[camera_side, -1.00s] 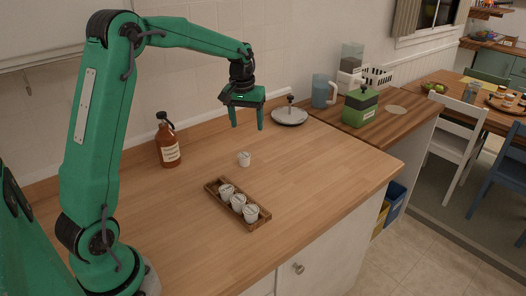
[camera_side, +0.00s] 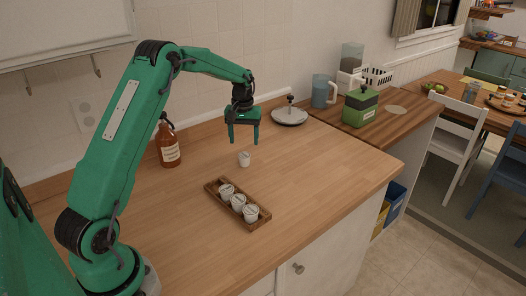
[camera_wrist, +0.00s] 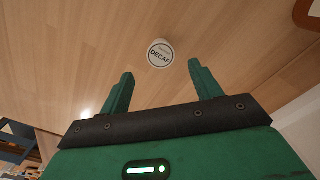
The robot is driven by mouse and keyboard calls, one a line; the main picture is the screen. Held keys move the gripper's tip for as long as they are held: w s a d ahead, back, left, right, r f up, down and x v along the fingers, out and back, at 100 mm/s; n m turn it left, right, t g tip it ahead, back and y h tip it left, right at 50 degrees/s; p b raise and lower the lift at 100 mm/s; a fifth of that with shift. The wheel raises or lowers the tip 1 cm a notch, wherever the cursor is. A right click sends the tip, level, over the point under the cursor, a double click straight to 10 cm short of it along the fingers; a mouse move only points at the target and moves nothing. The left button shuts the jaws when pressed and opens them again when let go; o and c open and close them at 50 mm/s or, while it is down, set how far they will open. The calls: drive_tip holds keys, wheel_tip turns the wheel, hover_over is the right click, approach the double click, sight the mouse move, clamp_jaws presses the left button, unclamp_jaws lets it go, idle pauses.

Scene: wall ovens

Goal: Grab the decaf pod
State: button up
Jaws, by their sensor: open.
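The decaf pod is a small white cup whose lid reads DECAF in the wrist view (camera_wrist: 160,54). In the side view the lone white pod (camera_side: 244,159) stands upright on the wooden counter, behind the tray. My gripper (camera_side: 244,140) is open and empty, above the pod and a little apart from it. In the wrist view the two green fingers (camera_wrist: 160,78) are spread, and the pod shows beyond their tips, roughly midway between them.
A wooden tray (camera_side: 210,188) with three white pods stands in front of the lone pod. A brown bottle (camera_side: 169,146) stands to the left near the wall. A round metal lid-like item (camera_side: 290,117) lies at the back right.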

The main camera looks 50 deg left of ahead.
sight(244, 155)
drive_tip(key=shift+f, duration=0.7)
drive_tip(key=shift+f, duration=0.1)
drive_tip(key=shift+f, duration=2.45)
drive_tip(key=c, duration=1)
